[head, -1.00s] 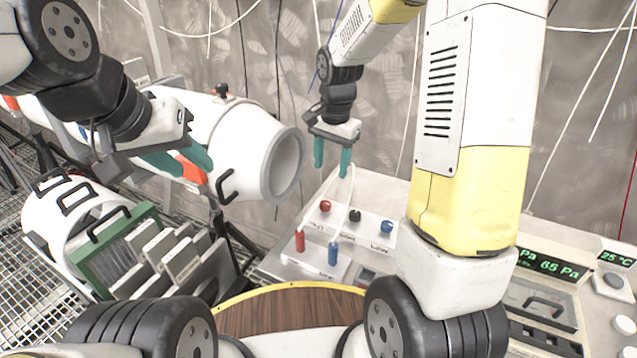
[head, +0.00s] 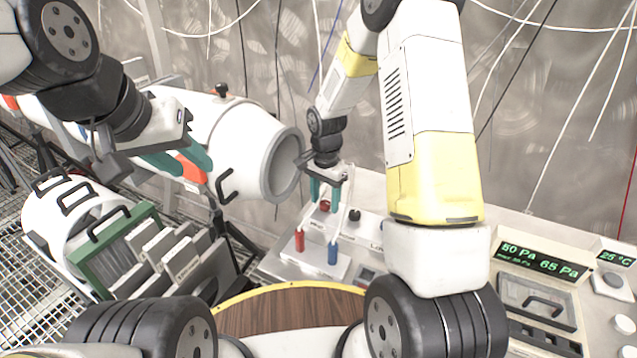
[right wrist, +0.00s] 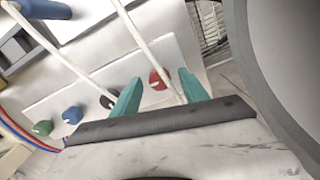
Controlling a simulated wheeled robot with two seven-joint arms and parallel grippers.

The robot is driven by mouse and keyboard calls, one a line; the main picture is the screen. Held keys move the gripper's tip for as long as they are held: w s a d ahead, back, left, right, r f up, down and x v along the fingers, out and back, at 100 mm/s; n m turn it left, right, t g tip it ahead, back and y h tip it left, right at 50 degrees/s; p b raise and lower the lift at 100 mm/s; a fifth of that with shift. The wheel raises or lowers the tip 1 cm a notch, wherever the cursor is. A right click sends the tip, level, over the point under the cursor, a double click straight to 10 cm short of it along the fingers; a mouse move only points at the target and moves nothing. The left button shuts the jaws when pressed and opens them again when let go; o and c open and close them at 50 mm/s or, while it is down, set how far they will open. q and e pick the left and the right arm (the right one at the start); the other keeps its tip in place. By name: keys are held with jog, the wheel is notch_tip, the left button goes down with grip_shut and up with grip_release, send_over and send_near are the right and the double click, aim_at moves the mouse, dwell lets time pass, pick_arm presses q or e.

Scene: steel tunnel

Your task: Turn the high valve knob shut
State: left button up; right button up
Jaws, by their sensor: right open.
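The red knob (head: 325,206), leftmost in the row on the white panel, is taken as the high valve knob; its label is too small to read surely. My right gripper (head: 325,195) is open just above it, pointing down. In the right wrist view the red knob (right wrist: 159,79) shows between the spread teal fingertips (right wrist: 160,83), with a white mark on its face. I cannot tell whether the fingers touch it.
A black knob (head: 354,214) sits right of the red one. The right wrist view also shows a blue knob (right wrist: 72,115) and a green knob (right wrist: 43,128). The cylinder's open end (head: 286,165) is close left.

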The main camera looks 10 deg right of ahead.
grip_shut()
jog(key=shift+n, duration=0.4)
jog(key=n, duration=0.3)
jog(key=shift+n, duration=0.4)
jog(key=n, duration=0.4)
jog(key=shift+n, duration=0.3)
jog(key=n, duration=0.8)
jog(key=shift+w+n, duration=0.1)
jog(key=shift+n, duration=0.2)
